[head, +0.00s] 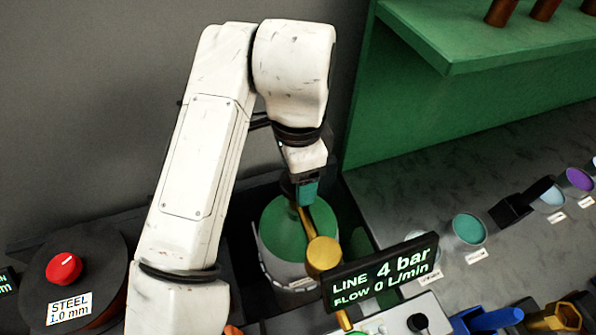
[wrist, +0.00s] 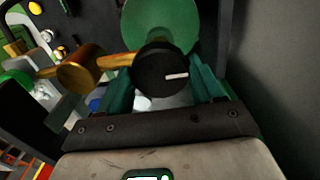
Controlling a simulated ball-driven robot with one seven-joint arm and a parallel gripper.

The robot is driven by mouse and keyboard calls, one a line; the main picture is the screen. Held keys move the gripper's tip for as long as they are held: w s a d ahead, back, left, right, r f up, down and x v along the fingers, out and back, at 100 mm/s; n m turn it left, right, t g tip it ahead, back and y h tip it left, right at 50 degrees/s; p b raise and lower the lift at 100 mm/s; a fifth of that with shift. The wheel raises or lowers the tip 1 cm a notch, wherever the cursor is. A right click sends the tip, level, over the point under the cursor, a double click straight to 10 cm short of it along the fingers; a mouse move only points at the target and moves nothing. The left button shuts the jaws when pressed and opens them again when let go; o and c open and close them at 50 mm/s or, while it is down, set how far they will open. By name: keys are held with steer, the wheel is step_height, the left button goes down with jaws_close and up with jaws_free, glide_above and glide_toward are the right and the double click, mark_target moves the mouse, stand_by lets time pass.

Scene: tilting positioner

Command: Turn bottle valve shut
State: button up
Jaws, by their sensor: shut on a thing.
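The bottle (head: 280,238) has a green top and stands in a dark recess in the head view; its green top also shows in the wrist view (wrist: 160,22). A brass fitting (head: 323,254) sticks out from its neck. The bottle valve's black round knob (wrist: 160,75), with a white mark pointing right, lies between my teal fingers in the wrist view. My gripper (head: 306,192) is over the bottle's neck, shut on this knob (wrist: 167,88). In the head view my gripper hides the knob.
A display (head: 381,272) in front of the bottle reads LINE 4 bar, FLOW 0 L/min. A red knob (head: 64,268) sits on a dark round unit at left. A green shelf (head: 480,45) and a grey bench (head: 400,170) with several coloured round pots lie at right.

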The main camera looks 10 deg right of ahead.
steer(key=shift+r, duration=0.15)
steer(key=o, duration=1)
steer(key=shift+o, duration=0.2)
step_height(320, 180, up, 11)
steer(key=b, duration=0.1)
steer(key=shift+f, duration=0.2)
